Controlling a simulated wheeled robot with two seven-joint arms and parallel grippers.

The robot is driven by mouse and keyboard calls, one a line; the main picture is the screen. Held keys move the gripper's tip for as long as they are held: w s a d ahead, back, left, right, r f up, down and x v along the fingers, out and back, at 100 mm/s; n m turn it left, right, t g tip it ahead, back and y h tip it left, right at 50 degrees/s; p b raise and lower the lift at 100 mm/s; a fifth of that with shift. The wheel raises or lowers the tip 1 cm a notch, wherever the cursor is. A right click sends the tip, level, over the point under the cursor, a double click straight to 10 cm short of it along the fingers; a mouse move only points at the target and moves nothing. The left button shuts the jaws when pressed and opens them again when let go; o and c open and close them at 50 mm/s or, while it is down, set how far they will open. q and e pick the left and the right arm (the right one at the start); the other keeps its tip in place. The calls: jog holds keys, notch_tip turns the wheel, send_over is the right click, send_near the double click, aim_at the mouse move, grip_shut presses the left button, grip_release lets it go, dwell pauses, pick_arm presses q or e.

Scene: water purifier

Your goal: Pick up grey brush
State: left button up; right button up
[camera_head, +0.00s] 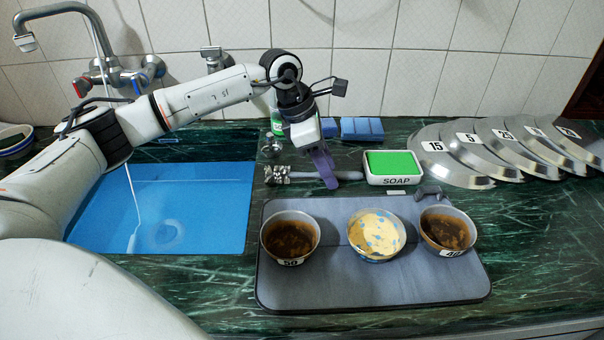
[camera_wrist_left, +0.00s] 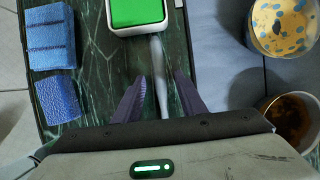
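The grey brush (camera_head: 303,175) lies on the green marble counter behind the grey mat. Its bristled head (camera_head: 277,174) points left and its handle runs right towards the soap dish. My left gripper (camera_head: 326,172) is over the handle. In the left wrist view, the purple fingers of my left gripper (camera_wrist_left: 160,88) are apart, one on each side of the brush handle (camera_wrist_left: 159,68), with a small gap on both sides. The brush head is hidden in that view. My right gripper is not in view.
A soap dish with a green top (camera_head: 392,167) stands just right of the handle. Bowls, such as the left one (camera_head: 290,237), sit on the grey mat (camera_head: 330,288). Numbered metal plates (camera_head: 455,165) lean right; a blue basin (camera_head: 215,215) is left.

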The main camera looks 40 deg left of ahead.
pick_arm(q)
grip_shut()
dwell(0.6)
